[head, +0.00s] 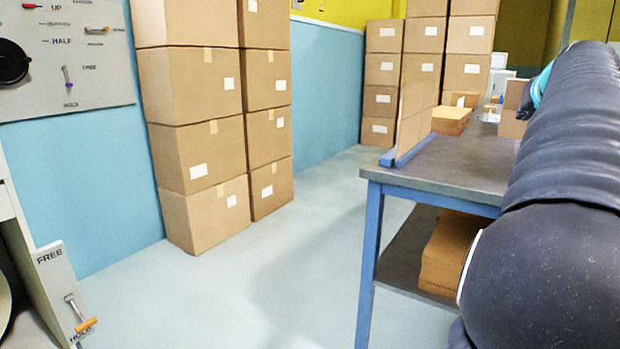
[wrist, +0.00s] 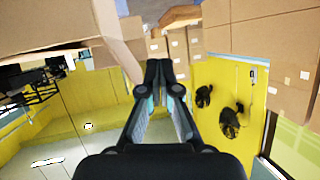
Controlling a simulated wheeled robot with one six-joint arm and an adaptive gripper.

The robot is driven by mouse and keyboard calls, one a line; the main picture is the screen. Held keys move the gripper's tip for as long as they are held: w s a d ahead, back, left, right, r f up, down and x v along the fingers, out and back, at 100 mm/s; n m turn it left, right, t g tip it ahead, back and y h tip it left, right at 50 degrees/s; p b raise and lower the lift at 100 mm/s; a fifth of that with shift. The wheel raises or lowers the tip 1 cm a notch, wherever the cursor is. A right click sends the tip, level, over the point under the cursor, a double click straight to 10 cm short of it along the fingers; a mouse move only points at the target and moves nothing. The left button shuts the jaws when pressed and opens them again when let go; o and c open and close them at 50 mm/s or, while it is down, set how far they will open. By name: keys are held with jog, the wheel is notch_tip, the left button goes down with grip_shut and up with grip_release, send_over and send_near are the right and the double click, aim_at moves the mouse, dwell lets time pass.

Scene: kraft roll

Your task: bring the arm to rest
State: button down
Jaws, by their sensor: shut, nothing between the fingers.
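My gripper (wrist: 162,85) shows in the wrist view, with its two dark fingers drawn together at the tips and nothing between them. It is up in the air, apart from the cartons around it. In the head view my dark, ribbed arm fills the right side and passes in front of the workbench; the gripper itself cannot be made out there.
A blue-framed workbench (head: 455,166) stands at right, with a small carton (head: 450,121) on top and a carton below (head: 450,250). Tall carton stacks (head: 200,150) line the blue wall. A lever panel (head: 70,50) is at upper left. The middle floor is clear.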

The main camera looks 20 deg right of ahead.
jog(key=w+a+f+n+y+p, duration=0.15)
jog(key=a+f, duration=0.25)
jog(key=a, duration=0.6)
jog(key=w+a+f+n+g+y+p, duration=0.1)
jog(key=w+a+f+n+y, duration=0.15)
jog(key=a, duration=0.85)
jog(key=w+a+f+n+y+p, duration=0.15)
jog(key=a+f, duration=0.25)
jog(key=a, duration=0.6)
jog(key=s+a+f+n+g+y+p, duration=0.2)
jog(key=s+a+f+n+g+y, duration=0.1)
jog(key=s+a+f, duration=1.3)
jog(key=a+f+n, duration=0.1)
jog(key=a, duration=0.2)
jog(key=shift+s+a+f+g, duration=0.25)
jog(key=shift+s+a+g, duration=0.05)
jog(key=shift+s+a, duration=0.1)
jog(key=shift+d+y, duration=0.1)
jog(key=shift+y, duration=0.15)
